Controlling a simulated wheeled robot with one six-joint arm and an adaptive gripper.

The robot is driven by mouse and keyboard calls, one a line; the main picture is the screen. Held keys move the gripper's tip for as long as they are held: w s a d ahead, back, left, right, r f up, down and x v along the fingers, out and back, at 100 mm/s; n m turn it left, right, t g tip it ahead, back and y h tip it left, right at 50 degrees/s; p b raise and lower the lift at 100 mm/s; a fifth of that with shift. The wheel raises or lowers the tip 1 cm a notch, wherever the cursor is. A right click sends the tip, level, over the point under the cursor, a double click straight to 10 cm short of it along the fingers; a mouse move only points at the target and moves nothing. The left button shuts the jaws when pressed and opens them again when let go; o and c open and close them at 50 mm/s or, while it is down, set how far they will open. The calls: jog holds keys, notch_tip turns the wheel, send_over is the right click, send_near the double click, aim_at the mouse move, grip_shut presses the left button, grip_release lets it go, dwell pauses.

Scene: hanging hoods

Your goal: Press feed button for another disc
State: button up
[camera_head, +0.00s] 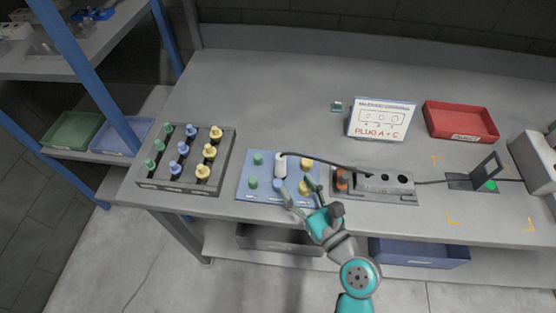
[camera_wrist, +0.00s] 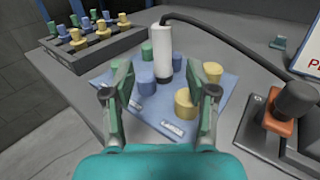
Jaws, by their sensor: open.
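No button marked as a feed button and no disc can be made out in either view. A small green round spot (camera_head: 490,186) shows beside an upright black plate at the right; I cannot tell whether it is a button or a light. My gripper (camera_head: 300,192) is open and empty, over the front of the blue mat (camera_head: 244,186). In the wrist view a white cylindrical plug (camera_wrist: 161,58) with a black cable stands upright beyond the open fingers, among blue, green and yellow pegs. The fingers appear apart from it.
A power strip (camera_head: 384,183) with an orange plug (camera_head: 341,179) lies right of the mat. A peg rack (camera_head: 150,184) stands left. Behind are a sign reading "PLUG A + C" (camera_head: 381,119) and a red tray (camera_head: 460,121). The back left of the bench is clear.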

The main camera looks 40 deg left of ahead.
aim_at(283, 165)
jog(key=shift+x, duration=4.4)
jog(key=shift+w+d+r, duration=0.1)
grip_shut()
